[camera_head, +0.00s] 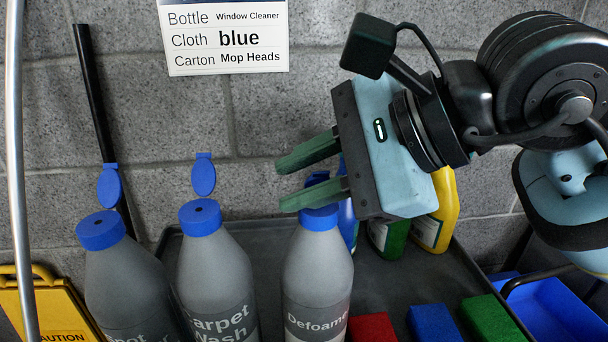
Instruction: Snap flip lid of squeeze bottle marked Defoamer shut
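The grey squeeze bottle marked Defoamer (318,268) stands upright on the dark tray, the rightmost of three like it. Its blue cap (320,217) is on top, and its blue flip lid (317,179) shows partly between my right gripper's fingers, standing up from the cap. My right gripper (290,180) comes in from the right with its two green fingers apart, just above the cap and around the lid's height in the picture. I cannot tell whether a finger touches the lid. My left gripper is not in view.
A Carpet Wash bottle (215,281) and a bottle marked Spot (130,288) stand to the left with lids up. Red (371,327), blue (433,323) and green (492,318) blocks lie at front right. Yellow and green bottles stand behind my gripper. A sign (224,36) hangs on the wall.

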